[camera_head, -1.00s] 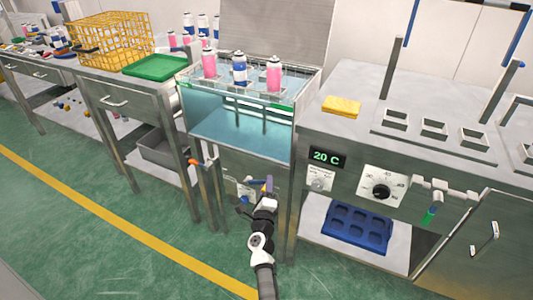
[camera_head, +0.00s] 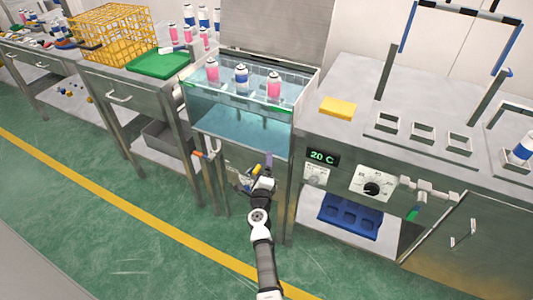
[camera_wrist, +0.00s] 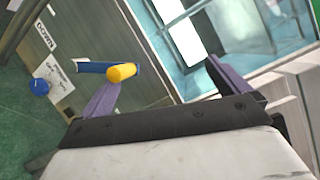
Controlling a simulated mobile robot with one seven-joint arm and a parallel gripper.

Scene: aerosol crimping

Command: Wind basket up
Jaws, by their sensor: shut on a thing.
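My gripper (camera_head: 258,174) is low at the front of the glass water bath (camera_head: 215,116). In the wrist view its purple fingers (camera_wrist: 160,78) are on a crank with a yellow handle (camera_wrist: 122,73) and a blue arm (camera_wrist: 92,67). The yellow handle lies against the left finger; the exact contact is partly hidden. In the head view, the basket in the bath carries two pink cans (camera_head: 274,88) and a blue can (camera_head: 241,80), all upright. They stand near the rim, their tops above it. The basket's own frame is mostly hidden.
A yellow wire crate (camera_head: 110,35) and a green tray (camera_head: 160,64) stand on the left table. A yellow sponge (camera_head: 338,107) lies on the right bench. An orange-capped valve (camera_head: 197,154) is left of my gripper. A blue mould tray (camera_head: 348,216) sits on the lower shelf.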

